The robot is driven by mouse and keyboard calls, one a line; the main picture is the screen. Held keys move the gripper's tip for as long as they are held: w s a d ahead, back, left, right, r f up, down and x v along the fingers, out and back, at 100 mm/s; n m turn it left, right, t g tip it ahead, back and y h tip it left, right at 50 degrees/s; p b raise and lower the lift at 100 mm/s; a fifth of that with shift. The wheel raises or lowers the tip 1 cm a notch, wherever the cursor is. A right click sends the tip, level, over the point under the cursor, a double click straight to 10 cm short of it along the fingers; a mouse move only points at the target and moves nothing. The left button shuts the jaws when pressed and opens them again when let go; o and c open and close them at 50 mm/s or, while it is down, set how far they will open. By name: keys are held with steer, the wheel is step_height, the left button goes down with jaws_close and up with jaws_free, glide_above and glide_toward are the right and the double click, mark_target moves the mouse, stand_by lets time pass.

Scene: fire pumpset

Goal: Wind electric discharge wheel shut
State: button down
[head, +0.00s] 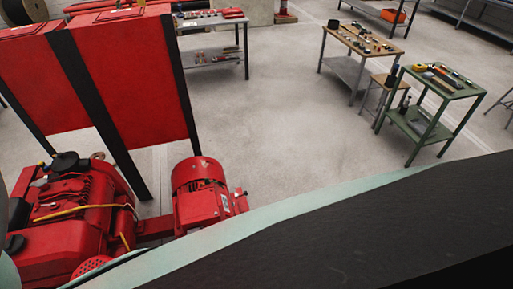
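The red pumpset shows at the lower left of the head view. Its red electric motor (203,190) stands beside a larger red engine (75,215) with a black cap and a yellow line on it. I cannot make out the electric discharge wheel in this view. My gripper is not in view. The lower right of the view is blocked by a large dark shape with a pale green edge, close to the camera, and what lies behind it is hidden.
Red cabinets (145,85) on black posts stand behind the pumpset. A grey bench (215,60) with tools is at the back. A wooden-topped table (360,40) and a green cart (440,85) stand at right. The concrete floor (285,120) between them is clear.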

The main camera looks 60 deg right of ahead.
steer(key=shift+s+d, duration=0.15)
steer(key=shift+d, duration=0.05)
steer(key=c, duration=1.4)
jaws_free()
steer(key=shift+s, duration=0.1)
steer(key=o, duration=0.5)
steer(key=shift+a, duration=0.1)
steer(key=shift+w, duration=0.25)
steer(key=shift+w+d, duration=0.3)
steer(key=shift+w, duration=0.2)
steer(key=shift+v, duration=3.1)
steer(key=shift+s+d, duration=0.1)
